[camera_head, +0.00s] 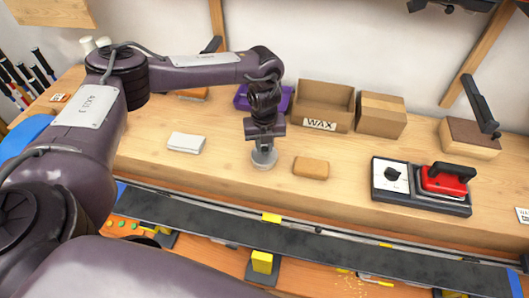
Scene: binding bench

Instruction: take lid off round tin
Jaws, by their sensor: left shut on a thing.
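The round tin (264,160) is a small grey disc-like tin on the wooden bench, near the middle of the head view. My left gripper (264,146) reaches down on it from above and is shut on its lid at the top. The fingers hide part of the lid, and I cannot tell whether there is a gap between lid and tin. My right gripper is not in view.
A tan block (311,168) lies close right of the tin, and a white pad (186,143) lies to the left. Behind stand a purple tray (241,98), an open WAX box (322,105) and a closed carton (381,115).

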